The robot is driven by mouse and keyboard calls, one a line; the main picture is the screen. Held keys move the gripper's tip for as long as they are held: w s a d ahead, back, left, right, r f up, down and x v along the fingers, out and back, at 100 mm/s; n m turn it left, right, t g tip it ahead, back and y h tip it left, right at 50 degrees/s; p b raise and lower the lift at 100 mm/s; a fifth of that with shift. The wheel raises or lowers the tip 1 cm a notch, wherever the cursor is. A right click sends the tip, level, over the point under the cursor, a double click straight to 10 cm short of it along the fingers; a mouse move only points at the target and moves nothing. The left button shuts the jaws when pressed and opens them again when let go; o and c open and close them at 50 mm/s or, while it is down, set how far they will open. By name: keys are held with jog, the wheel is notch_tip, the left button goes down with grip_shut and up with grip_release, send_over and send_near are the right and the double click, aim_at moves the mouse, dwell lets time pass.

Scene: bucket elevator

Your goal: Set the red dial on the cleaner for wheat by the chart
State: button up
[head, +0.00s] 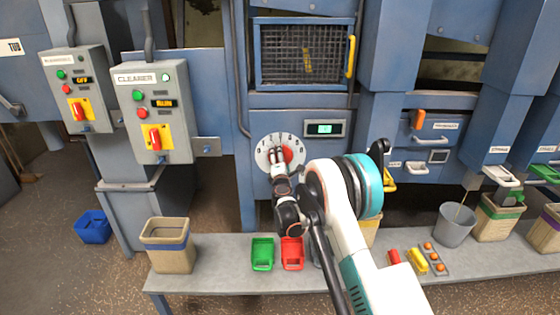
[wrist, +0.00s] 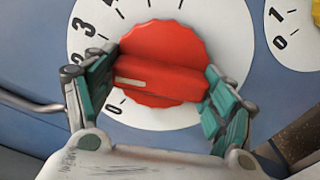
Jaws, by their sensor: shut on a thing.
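The red dial (wrist: 160,50) fills the middle of the wrist view, on a white number plate (wrist: 225,30). A raised bar crosses the dial, with a pale pointer mark at its left end. The mark points left, above the 0; my left finger hides part of the scale there. Figures that look like 2 and 3 show higher up. My gripper (wrist: 156,97) is shut on the bar, one finger at each end. In the head view my gripper (head: 279,160) covers part of the red dial (head: 288,153) on the blue cleaner. I cannot make out a chart.
A lit green display (head: 325,129) is right of the dial. The CLEANER control box (head: 160,112) is at left. A second number plate (wrist: 280,35) is close at right in the wrist view. Scoops and bins stand on the grey bench (head: 210,283) below.

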jog(key=m, duration=0.3)
jog(key=shift+m, duration=0.3)
jog(key=o, duration=1)
jog(key=shift+o, duration=0.2)
jog(key=shift+s, duration=0.15)
jog(key=s, duration=1.1)
jog(key=shift+s, duration=0.35)
